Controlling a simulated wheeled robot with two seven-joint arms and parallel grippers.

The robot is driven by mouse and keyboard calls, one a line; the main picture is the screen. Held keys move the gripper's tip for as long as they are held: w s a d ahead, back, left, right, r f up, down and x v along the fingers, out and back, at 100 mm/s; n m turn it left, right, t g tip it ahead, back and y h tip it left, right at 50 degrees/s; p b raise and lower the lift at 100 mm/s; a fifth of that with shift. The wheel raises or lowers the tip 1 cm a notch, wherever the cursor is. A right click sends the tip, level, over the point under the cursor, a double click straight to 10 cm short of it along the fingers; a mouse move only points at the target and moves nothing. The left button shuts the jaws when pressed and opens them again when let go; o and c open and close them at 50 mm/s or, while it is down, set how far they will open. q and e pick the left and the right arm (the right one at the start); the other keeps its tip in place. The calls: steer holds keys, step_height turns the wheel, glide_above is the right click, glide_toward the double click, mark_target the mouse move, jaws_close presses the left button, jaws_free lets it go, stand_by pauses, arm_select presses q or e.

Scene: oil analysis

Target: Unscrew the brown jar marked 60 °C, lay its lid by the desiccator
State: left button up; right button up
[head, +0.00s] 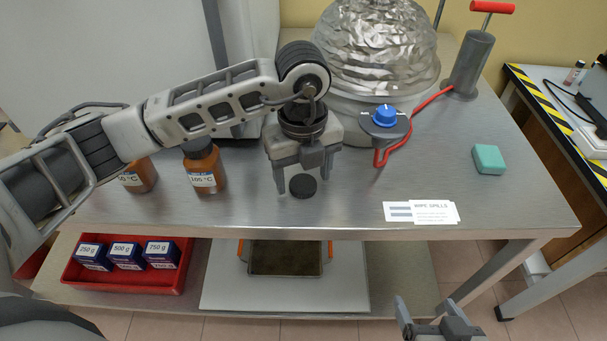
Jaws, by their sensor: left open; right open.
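A brown jar (140,176) stands at the left of the steel table; its label is partly covered by my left arm and reads as something ending in "0 °C". Its top is hidden. A second brown jar (206,166), marked 105 °C, stands right of it with a dark cap on. A small dark round lid (303,187) lies on the table top. My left gripper (303,180) points down over it, fingers open on either side. A foil-covered dome (378,50), apparently the desiccator, stands behind. My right gripper (430,318) is open and empty, low in front of the table.
A blue knob (385,115) and red hose (430,103) sit right of the lid, leading to a grey pump (471,65). A card (422,212) and green block (489,159) lie further right. A red tray (120,280) of boxes is on the lower shelf.

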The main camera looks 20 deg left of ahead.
mark_target(303, 185)
arm_select(q)
step_height(303, 185, up, 11)
stand_by(0.3)
